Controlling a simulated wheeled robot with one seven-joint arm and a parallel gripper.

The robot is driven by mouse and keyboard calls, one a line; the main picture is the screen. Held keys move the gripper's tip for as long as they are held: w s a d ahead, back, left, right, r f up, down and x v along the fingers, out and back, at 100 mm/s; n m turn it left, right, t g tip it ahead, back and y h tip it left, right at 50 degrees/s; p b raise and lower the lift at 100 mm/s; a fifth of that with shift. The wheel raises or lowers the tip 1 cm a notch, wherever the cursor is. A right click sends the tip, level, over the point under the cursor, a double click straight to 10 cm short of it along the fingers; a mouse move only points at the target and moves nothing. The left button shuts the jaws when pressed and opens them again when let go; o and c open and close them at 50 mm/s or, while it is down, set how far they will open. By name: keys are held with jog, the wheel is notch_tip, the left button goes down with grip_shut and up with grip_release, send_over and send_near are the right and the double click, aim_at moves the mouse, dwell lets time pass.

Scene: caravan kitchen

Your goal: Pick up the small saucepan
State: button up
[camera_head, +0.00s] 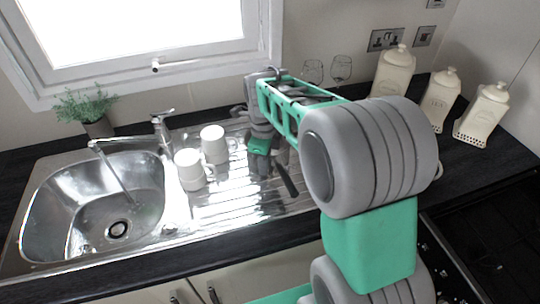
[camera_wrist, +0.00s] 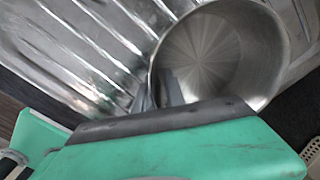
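The small saucepan (camera_wrist: 225,50) is a round steel pan, seen from above in the wrist view with its open, empty inside facing up. It rests on the ribbed drainboard, close in front of my gripper. My gripper (camera_head: 264,165) points down over the drainboard in the head view, where my arm hides most of the pan. In the wrist view, the green gripper body and its dark edge cover the near side of the pan. Narrow dark parts show at the pan's near left rim. I cannot tell whether the fingers grip the rim or handle, or only stand beside it.
Two white mugs (camera_head: 190,168) stand on the drainboard (camera_head: 235,200) left of my gripper. The sink (camera_head: 75,215) with its tap (camera_head: 160,130) is further left. Two glasses (camera_head: 341,68) and several cream canisters (camera_head: 393,72) stand at the back right. A potted plant (camera_head: 97,120) is by the window.

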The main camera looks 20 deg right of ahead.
grip_shut()
dwell(0.9)
jog(key=shift+r, duration=0.1)
jog(key=shift+r, duration=0.3)
notch_tip(320, 180, up, 2)
jog(key=shift+w+r, duration=0.1)
jog(key=shift+r, duration=0.15)
jog(key=s+a+r+b, duration=0.3)
jog(key=s+r, duration=0.6)
jog(key=s, duration=0.4)
jog(key=shift+s+a+r, duration=0.3)
jog(key=shift+a+r, duration=0.1)
jog(key=shift+a, duration=0.1)
